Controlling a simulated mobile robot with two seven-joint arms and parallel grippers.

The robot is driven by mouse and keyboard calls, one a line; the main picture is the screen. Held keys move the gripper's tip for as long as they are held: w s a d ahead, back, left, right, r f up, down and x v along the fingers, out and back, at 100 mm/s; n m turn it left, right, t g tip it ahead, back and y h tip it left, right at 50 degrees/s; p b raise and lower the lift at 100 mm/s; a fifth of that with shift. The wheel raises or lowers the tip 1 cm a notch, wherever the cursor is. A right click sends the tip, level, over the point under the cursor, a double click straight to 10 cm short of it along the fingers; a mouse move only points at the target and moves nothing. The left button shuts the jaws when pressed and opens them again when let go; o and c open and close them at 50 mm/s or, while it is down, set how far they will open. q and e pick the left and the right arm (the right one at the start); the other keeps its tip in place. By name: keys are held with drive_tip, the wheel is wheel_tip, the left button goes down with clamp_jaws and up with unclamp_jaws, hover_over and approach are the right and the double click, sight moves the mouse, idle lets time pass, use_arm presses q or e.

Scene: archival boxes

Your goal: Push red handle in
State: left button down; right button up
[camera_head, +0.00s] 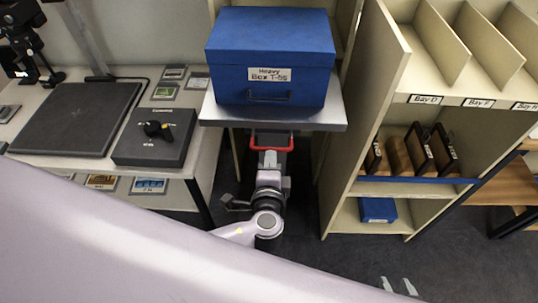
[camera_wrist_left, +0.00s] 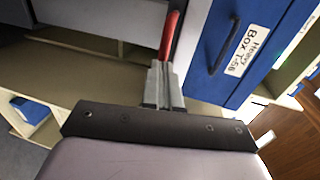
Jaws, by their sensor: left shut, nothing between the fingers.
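The red handle (camera_head: 285,147) is a U-shaped bar under the front edge of the metal platform (camera_head: 318,116) that carries the blue box (camera_head: 268,50). My left gripper (camera_head: 270,157) is shut and empty, with its fingertips at the handle's middle. In the left wrist view the red handle (camera_wrist_left: 170,36) shows just beyond the shut fingertips (camera_wrist_left: 160,68). They look to be touching it or very close; I cannot tell which. The blue box (camera_wrist_left: 232,45) is at the right there. My right gripper (camera_head: 399,286) is low at the bottom right, open, with its fingertips apart.
A desk (camera_head: 40,95) with a black pad and a dark control box (camera_head: 150,138) stands at the left. A shelf unit (camera_head: 360,100) with labelled bays stands close on the right, a small blue box (camera_head: 377,210) in its lower part. My arm covers the lower foreground.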

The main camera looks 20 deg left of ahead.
sight(270, 148)
use_arm(q)
drive_tip(key=shift+w, duration=0.2)
idle(0.4)
drive_tip(key=w, duration=0.1)
drive_tip(key=w+a+b, duration=0.1)
drive_tip(key=w, duration=0.1)
drive_tip(key=shift+r, duration=0.1)
drive_tip(key=shift+a+r, duration=0.1)
